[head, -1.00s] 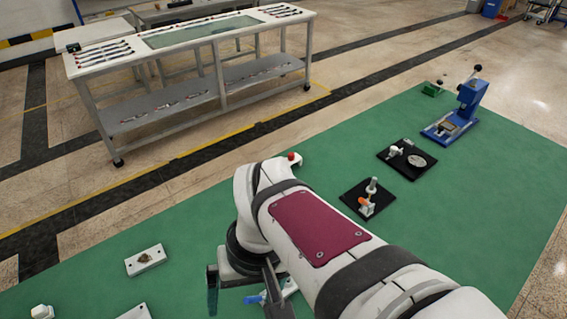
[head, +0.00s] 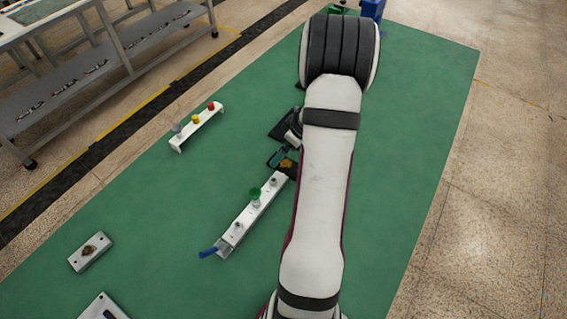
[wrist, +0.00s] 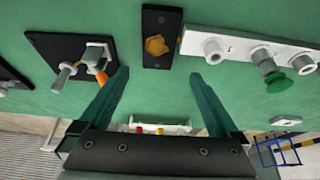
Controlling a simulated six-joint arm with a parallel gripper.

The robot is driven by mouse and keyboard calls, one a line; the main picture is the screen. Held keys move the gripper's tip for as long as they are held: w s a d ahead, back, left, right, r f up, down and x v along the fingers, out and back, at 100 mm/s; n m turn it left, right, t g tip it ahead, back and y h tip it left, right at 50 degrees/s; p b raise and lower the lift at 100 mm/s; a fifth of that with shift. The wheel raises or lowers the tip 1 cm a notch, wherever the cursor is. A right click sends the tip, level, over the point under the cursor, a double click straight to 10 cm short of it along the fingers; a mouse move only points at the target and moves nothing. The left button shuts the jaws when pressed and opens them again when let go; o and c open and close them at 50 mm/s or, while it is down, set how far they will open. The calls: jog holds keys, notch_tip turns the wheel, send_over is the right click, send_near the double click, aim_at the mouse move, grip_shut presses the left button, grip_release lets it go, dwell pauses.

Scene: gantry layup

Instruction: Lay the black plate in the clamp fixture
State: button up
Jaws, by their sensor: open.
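A small black plate (wrist: 161,17) with an amber patch lies on the green mat in the wrist view. In the head view only its amber patch (head: 286,163) shows clearly, beside my arm. My gripper (wrist: 160,73) is open and empty, its two teal fingers spread either side of the plate's near end, apart from it. In the head view a teal finger shows by the plate. A black base with an orange-handled clamp (wrist: 42,46), likely the clamp fixture, is left of the plate in the wrist view. In the head view my arm hides most of it.
A white rail (head: 238,226) with a green knob and blue handle lies close beside the plate. A white bracket (head: 198,128) with red and yellow buttons stands farther left. A white block (head: 90,251) lies at lower left. Clear green mat lies between them.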

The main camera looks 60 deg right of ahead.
aim_at(285, 166)
jog(key=x, duration=0.6)
jog(key=shift+s+d, duration=0.1)
jog(key=shift+d, duration=0.1)
jog(key=shift+f, duration=0.15)
grip_shut()
dwell(0.3)
